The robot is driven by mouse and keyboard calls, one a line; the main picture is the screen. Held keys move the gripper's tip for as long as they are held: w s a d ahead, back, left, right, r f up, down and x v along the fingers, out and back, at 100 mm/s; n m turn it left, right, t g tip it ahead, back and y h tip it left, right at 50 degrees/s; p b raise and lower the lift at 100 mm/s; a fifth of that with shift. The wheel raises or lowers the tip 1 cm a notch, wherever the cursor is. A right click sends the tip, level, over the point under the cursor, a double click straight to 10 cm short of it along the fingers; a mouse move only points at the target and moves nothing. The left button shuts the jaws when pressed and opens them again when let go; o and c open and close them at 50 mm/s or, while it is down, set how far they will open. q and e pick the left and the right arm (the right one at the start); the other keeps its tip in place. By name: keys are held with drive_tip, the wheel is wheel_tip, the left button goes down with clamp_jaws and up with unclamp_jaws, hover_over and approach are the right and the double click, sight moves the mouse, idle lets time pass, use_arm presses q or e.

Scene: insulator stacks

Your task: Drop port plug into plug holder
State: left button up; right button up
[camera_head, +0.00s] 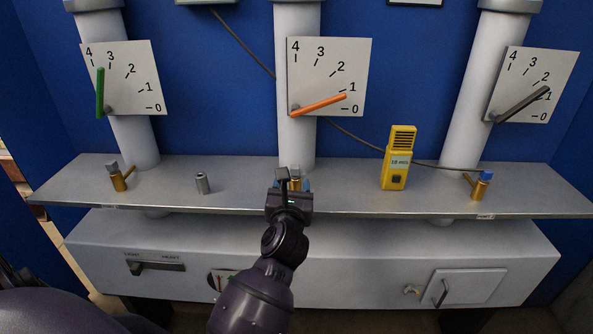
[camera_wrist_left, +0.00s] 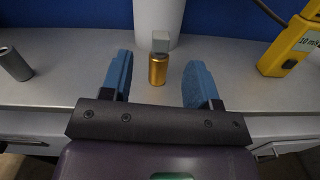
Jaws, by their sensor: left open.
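My left gripper (camera_head: 289,180) is at the shelf's front edge, in front of the middle column, and largely hides the brass fitting there. In the left wrist view its blue fingers (camera_wrist_left: 158,72) are open and empty, one to each side of that upright brass fitting (camera_wrist_left: 157,69). A small grey block, seemingly the port plug (camera_wrist_left: 160,41), sits on top of the fitting. I cannot tell whether the fingers touch it, but gaps show on both sides. A short grey cylinder, perhaps the plug holder (camera_head: 202,183), stands left of the gripper; it also shows in the left wrist view (camera_wrist_left: 14,64). My right gripper is out of view.
On the shelf (camera_head: 245,190), a yellow meter (camera_head: 398,160) stands to the right. Brass fittings stand at the left (camera_head: 119,179), grey-topped, and right (camera_head: 481,188), blue-topped. White columns with dials rise behind. The shelf is clear between the grey cylinder and my gripper.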

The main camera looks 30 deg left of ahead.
sight(295, 165)
use_arm(q)
drive_tip(key=shift+n+g, duration=0.4)
drive_tip(key=shift+n, duration=0.2)
drive_tip(key=x, duration=0.4)
drive_tip(key=shift+w+a+f, duration=0.2)
drive_tip(key=shift+a+f, duration=0.1)
drive_tip(key=shift+f, duration=0.1)
drive_tip(key=shift+w+a, duration=0.3)
drive_tip(key=shift+w, duration=0.3)
drive_tip(key=x, duration=0.4)
drive_tip(key=shift+w+d+f, duration=0.1)
drive_tip(key=shift+w+d, duration=0.05)
drive_tip(key=shift+d, duration=0.1)
drive_tip(key=shift+w+a, duration=0.2)
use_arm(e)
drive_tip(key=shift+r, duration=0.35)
